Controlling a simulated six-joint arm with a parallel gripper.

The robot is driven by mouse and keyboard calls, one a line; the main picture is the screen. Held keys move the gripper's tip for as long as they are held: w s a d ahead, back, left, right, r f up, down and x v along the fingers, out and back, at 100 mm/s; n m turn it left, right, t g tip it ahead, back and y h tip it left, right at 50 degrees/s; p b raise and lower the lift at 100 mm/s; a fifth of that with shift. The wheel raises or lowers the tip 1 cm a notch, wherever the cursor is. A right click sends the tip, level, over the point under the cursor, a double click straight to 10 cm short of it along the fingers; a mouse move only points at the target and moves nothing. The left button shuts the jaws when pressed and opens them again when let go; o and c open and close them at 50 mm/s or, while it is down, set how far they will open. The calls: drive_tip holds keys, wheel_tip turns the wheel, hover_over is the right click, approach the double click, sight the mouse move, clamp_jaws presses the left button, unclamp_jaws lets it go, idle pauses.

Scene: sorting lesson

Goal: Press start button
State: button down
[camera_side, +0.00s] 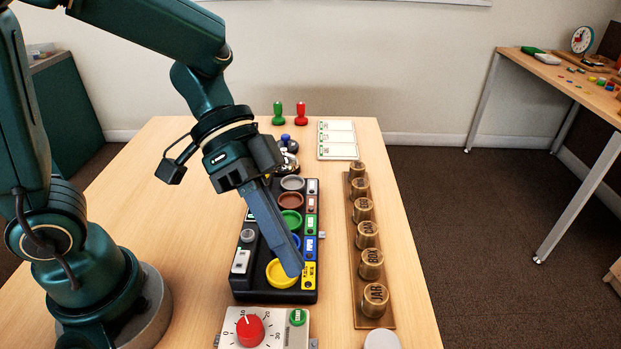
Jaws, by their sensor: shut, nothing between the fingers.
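A white timer box (262,338) stands at the front of the table, its lower part cut off by the picture's edge. It carries a red dial knob (250,330) and, at its right corner, a round green button (297,316) with small lettering that I cannot read surely. My gripper (293,273) is shut and empty, its blue-grey fingers pointing down and slightly right. In the picture the tips overlap the yellow dish and yellow label of the black sorting tray, farther back than the green button and apart from it. Their height above the tray is hard to tell.
The black tray (240,286) holds several coloured dishes. Right of it, a wooden strip (385,322) bears several labelled brass cylinders. Green (279,113) and red (301,113) stamps and a card sheet (337,140) are at the back.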

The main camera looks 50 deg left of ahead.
sight(291, 314)
drive_tip(key=shift+f, duration=4.4)
drive_tip(key=shift+f, duration=0.1)
drive_tip(key=shift+f, duration=0.3)
drive_tip(key=shift+f, duration=0.45)
drive_tip(key=shift+r, duration=0.9)
drive_tip(key=shift+r, duration=2.5)
